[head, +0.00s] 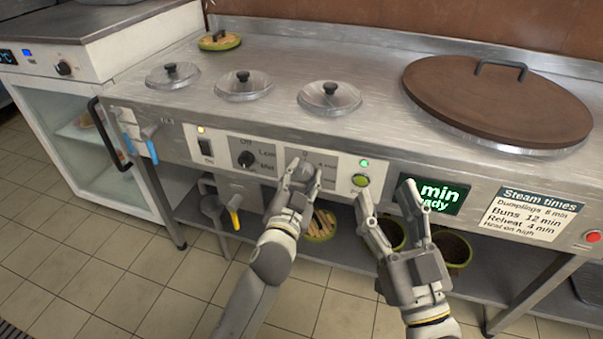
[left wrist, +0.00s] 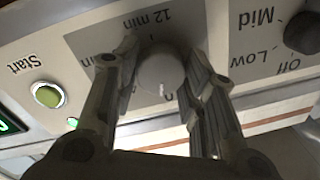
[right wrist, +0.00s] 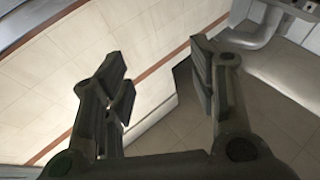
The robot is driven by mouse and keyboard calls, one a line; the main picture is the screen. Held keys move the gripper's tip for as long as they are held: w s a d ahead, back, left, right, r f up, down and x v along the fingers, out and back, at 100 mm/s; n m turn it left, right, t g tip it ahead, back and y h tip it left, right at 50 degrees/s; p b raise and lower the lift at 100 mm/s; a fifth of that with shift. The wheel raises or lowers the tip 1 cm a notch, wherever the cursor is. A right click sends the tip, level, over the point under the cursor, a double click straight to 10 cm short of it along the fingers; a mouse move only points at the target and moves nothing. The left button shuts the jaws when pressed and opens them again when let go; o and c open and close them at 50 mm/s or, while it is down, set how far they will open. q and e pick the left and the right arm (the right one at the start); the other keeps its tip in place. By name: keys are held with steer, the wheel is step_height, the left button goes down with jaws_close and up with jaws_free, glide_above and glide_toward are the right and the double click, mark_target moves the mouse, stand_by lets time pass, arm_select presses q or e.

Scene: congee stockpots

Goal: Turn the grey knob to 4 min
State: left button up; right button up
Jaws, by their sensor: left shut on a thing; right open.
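My left gripper (head: 298,172) is shut on the knob, with one finger on each side (left wrist: 165,80). In the head view the gripper hides most of the knob, and a "4 min" label shows to its right. My right gripper (head: 387,200) is open and empty in front of the panel, left of the green display (head: 448,198); its fingers show apart (right wrist: 158,72).
A green Start button (head: 360,180) is right of the dial. A black Off-Low-Mid knob (head: 246,159) is to its left. The display reads "min" and "ready", partly hidden by my right gripper. A red button (head: 593,237) is far right. Lidded pots (head: 330,96) stand above.

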arm_select(q)
steer(key=m+p, duration=0.2)
steer(key=m, duration=0.4)
steer(key=shift+m+h, duration=0.4)
steer(key=shift+m, duration=1.3)
arm_select(e)
step_height(320, 180, down, 12)
steer(key=d+g+h, duration=0.1)
steer(key=g+h, duration=0.1)
steer(key=g, duration=0.5)
steer(key=shift+d+h, duration=0.3)
steer(key=shift+d, duration=0.05)
arm_select(q)
steer(key=o, duration=1)
steer(key=shift+s+f, duration=0.1)
steer(key=v, duration=1.1)
steer(key=shift+s+a+f, duration=0.15)
steer(key=shift+s, duration=0.25)
